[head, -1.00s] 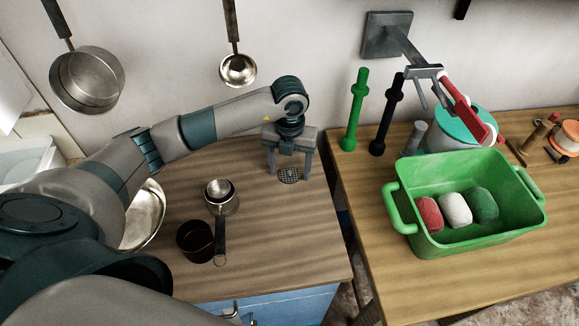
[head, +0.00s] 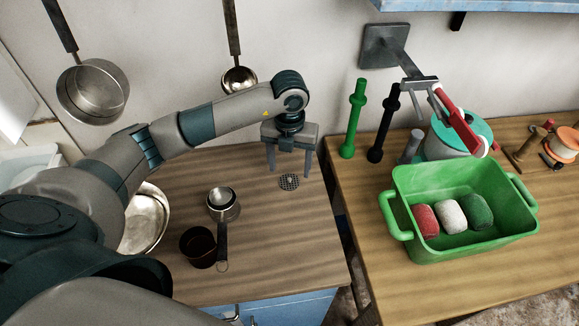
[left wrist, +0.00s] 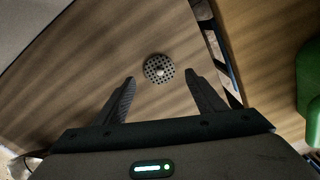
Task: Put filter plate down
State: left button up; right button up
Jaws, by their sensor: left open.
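The filter plate (head: 289,182) is a small round perforated grey disc. It lies flat on the wooden counter top near its right edge. In the left wrist view the filter plate (left wrist: 158,69) shows a small light knob at its middle and sits just beyond the fingertips. My left gripper (head: 289,168) is open and empty above and behind the plate, fingers pointing down, apart from it. In the left wrist view the gripper's two fingers (left wrist: 158,80) are spread wide with nothing between them. My right gripper is not in view.
Left of the plate stand a small metal pot (head: 222,204) with a long handle and a dark brown cup (head: 199,247). A metal bowl (head: 145,222) is partly behind my arm. A gap separates this counter from the right table, which holds a green tub (head: 412,240).

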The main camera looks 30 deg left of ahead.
aim_at(289, 179)
pick_arm(q)
notch_tip(289, 179, up, 8)
jog(key=p, duration=0.4)
jog(key=shift+s, duration=0.1)
dwell(0.5)
